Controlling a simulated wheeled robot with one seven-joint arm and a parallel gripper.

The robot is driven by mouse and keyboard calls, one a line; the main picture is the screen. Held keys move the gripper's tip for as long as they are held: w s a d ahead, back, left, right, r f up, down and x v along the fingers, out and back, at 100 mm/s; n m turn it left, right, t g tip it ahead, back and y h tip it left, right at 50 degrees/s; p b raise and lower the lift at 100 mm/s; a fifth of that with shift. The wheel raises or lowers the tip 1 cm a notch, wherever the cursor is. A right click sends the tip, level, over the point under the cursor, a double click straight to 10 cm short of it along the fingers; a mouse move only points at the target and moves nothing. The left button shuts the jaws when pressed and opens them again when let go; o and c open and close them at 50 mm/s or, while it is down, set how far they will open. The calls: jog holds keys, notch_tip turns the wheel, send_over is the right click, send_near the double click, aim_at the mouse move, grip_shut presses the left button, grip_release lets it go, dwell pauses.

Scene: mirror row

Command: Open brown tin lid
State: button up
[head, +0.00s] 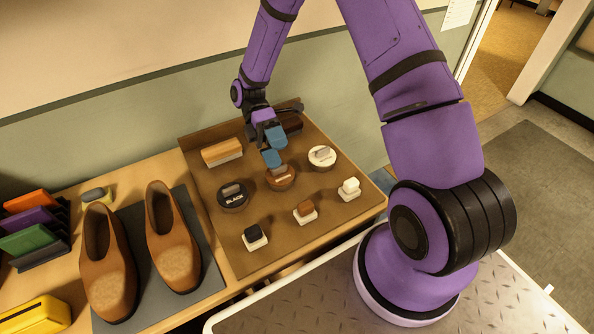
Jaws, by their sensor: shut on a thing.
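The brown tin (283,183) stands on the brown tray in the head view, between the black-lidded tin and the white-lidded tin. It is round, with a raised grip on its lid. My gripper (273,150) has blue fingertips and comes down from above and behind the tin. It is shut on the brown tin's lid grip, and the near fingertip covers part of the lid. The exact contact is partly hidden by the fingers. I cannot tell whether the lid is raised from the tin.
The tray (215,255) also holds a black-lidded tin (233,198), a white-lidded tin (322,160), a wooden brush (222,152), a dark brush (291,125) and several small daubers. Brown shoes (108,265) stand on a grey mat at left. The tray's front right corner is bare.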

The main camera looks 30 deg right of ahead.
jog(key=shift+s+a, duration=0.25)
jog(key=shift+s, duration=0.05)
jog(key=shift+s+r, duration=0.15)
jog(key=shift+r, duration=0.55)
jog(key=shift+c, duration=0.4)
jog(key=shift+s+r, duration=0.1)
jog(key=shift+r, duration=0.2)
jog(key=c, duration=0.7)
jog(key=shift+d+r, duration=0.2)
jog(key=shift+r, duration=5.25)
